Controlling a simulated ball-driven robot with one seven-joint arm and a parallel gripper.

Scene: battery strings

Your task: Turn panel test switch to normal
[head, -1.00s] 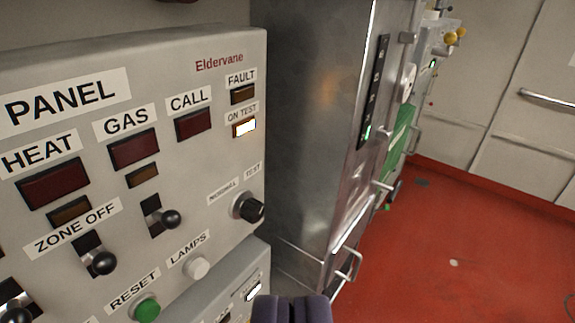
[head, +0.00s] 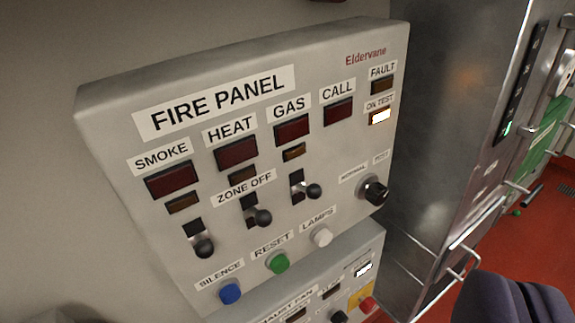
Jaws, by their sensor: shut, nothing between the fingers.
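The fire panel (head: 110,108) is a light grey box on the wall, filling the middle of the view. The panel test switch (head: 375,190) is a black rotary knob at its lower right, under small labels NORMAL (head: 353,172) and TEST (head: 381,157). The knob's exact pointing is too small to tell. The ON TEST lamp (head: 380,116) is lit bright white; the FAULT lamp (head: 382,85) above it is dark.
Three black zone-off toggles (head: 263,217) and blue, green (head: 278,262) and white buttons sit left of the knob. A lower panel (head: 372,240) with a red button (head: 368,305) is below. A steel cabinet (head: 450,120) stands close on the right. Red floor lies beyond.

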